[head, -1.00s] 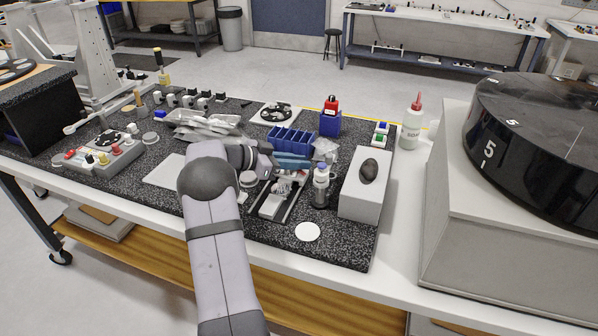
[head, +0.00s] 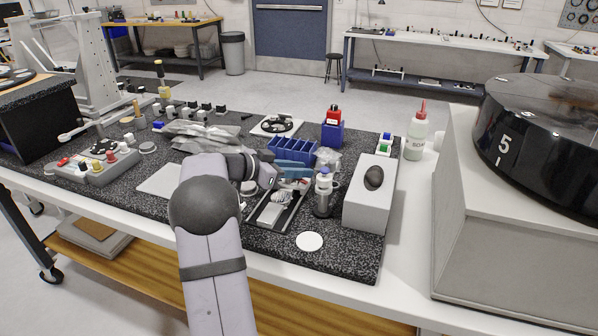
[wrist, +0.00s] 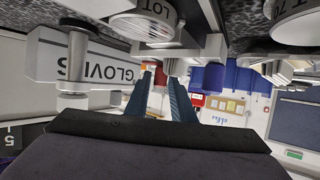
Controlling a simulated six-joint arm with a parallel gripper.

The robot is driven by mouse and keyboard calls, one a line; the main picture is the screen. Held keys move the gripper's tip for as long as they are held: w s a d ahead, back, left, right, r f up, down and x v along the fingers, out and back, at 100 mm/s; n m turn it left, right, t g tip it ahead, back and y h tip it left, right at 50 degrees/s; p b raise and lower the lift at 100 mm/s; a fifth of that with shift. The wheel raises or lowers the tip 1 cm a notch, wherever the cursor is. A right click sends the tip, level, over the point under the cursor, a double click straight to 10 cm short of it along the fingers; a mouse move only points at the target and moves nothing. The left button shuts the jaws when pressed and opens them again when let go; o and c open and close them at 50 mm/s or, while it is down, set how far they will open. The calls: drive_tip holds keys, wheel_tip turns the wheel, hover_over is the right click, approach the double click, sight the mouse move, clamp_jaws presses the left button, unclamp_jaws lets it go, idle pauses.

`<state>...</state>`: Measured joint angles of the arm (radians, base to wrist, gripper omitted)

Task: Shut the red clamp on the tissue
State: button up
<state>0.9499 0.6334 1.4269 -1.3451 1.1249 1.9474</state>
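My gripper (head: 302,170) reaches rightward above the dark mat, over the far end of a black-edged tray (head: 264,222) that holds pale and metallic parts. In the wrist view its two blue fingers (wrist: 160,92) stand apart, with a gap between them and nothing clearly held. A red object (head: 333,113) sits in a blue holder (head: 332,132) behind the gripper, apart from it; I cannot tell whether it is the red clamp.
A blue divided bin (head: 292,149) is behind the gripper. A white disc (head: 310,241) lies in front, with bare mat around it.

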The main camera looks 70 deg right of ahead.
drive_tip(key=shift+o, duration=0.5)
drive_tip(key=shift+w+a+r, duration=0.15)
drive_tip(key=shift+w+a, duration=0.15)
drive_tip(key=shift+a, duration=0.1)
drive_tip(key=shift+b+v, duration=1.1)
drive_tip(key=shift+v, duration=2.1)
drive_tip(key=shift+r, duration=0.1)
drive_tip(key=d+r+t+p, duration=0.1)
drive_tip(key=d+t+p, duration=0.1)
drive_tip(key=d, duration=0.1)
drive_tip(key=d+r+n+t+p, duration=0.1)
drive_tip(key=d, duration=0.1)
drive_tip(key=shift+s+r+y+p, duration=0.3)
drive_tip(key=shift+y+p, duration=0.1)
drive_tip(key=s+r+m+t+y+p, duration=0.3)
drive_tip(key=s+m+t+y+p, duration=0.4)
drive_tip(key=m+t+y+p, duration=0.8)
drive_tip(key=shift+w+d+f+n+g+h+p, duration=0.1)
drive_tip(key=shift+w+f+n+g+h+p, duration=0.3)
drive_tip(key=shift+f+g+h+p, duration=0.65)
drive_tip(key=shift+w+d+f+n+g+h+p, duration=0.1)
drive_tip(key=shift+w+f+n+g+h+p, duration=0.15)
drive_tip(key=shift+w+f+g+h+p, duration=0.75)
drive_tip(key=shift+d+f+n+g+h+p, duration=0.1)
drive_tip(key=shift+f+n+g+h+p, duration=0.45)
drive_tip(key=shift+f, duration=0.85)
